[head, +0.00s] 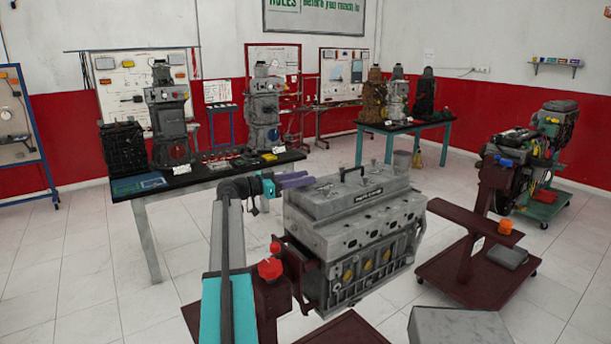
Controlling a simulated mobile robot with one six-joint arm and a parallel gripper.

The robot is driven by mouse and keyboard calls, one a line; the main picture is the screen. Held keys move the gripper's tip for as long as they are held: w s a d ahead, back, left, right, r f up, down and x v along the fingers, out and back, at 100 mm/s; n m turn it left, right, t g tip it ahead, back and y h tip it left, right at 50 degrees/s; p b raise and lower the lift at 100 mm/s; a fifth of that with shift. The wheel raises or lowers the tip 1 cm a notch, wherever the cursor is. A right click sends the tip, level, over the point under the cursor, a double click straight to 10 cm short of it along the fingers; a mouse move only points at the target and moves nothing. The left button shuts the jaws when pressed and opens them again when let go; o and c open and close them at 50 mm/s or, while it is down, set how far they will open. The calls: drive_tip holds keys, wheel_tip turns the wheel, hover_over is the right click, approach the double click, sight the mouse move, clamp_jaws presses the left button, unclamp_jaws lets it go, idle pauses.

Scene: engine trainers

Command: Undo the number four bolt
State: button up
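A grey engine (355,235) is mounted on a dark red stand in the middle of the head view. Its top cover (348,192) has a black handle and a dark label. Round recesses run along the ledge below the cover, and yellow discs show on the side. Single bolts and their numbers are too small to make out, so I cannot tell which is number four. My gripper (296,181), with purple-grey fingers, is at the far left end of the cover, seemingly above or behind its edge. I see nothing held, but the finger gap is unclear.
A red knob (270,268) is on the stand beside my arm. A black-topped table (215,172) with engines stands behind on the left, another table (405,125) farther back. A dark red wheeled stand (478,275) is at the right. White floor lies between.

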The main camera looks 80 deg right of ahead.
drive_tip(key=shift+s+d, duration=0.3)
drive_tip(key=shift+s, duration=0.25)
drive_tip(key=shift+c, duration=0.3)
clamp_jaws()
